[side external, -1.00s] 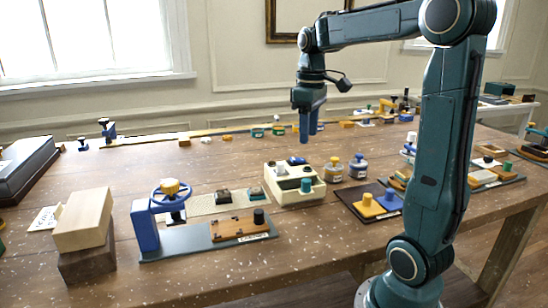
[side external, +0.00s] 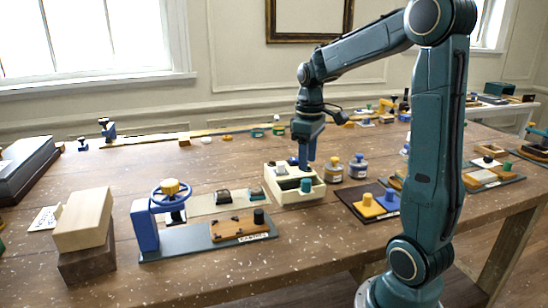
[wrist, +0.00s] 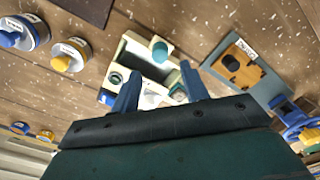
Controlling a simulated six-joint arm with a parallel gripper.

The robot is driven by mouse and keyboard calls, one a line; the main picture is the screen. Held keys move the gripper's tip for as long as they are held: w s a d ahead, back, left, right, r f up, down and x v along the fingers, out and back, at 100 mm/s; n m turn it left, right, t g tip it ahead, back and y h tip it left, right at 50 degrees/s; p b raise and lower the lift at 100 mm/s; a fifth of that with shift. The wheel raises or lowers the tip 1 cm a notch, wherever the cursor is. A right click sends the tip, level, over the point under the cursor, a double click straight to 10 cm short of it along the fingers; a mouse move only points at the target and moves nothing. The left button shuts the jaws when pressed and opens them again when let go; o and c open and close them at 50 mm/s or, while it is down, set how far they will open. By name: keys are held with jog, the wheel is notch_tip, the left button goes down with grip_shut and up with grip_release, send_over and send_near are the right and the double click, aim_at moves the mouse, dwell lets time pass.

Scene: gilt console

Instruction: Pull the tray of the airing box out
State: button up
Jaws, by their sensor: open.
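The airing box, a cream open-topped box (side external: 275,181), stands in the middle of the table in the side view. A teal round knob (side external: 306,185) is at its front; I take this as the tray's knob. The box also shows in the wrist view (wrist: 131,48), with the teal knob (wrist: 159,51) on it. My gripper (side external: 307,163), blue-fingered and pointing down, is over the back part of the box, behind the knob. In the wrist view its two fingers (wrist: 160,76) are apart, with nothing held. The fingers hide part of the box, and I cannot tell whether they touch it.
Two labelled jars, yellow-topped (side external: 333,170) and blue-topped (side external: 358,167), stand close right of the box. A grey plate with a wooden piece (side external: 238,229) and a blue handwheel (side external: 171,191) are front left.

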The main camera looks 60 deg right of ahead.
aim_at(307, 180)
jog(key=shift+f, duration=3.25)
grip_shut()
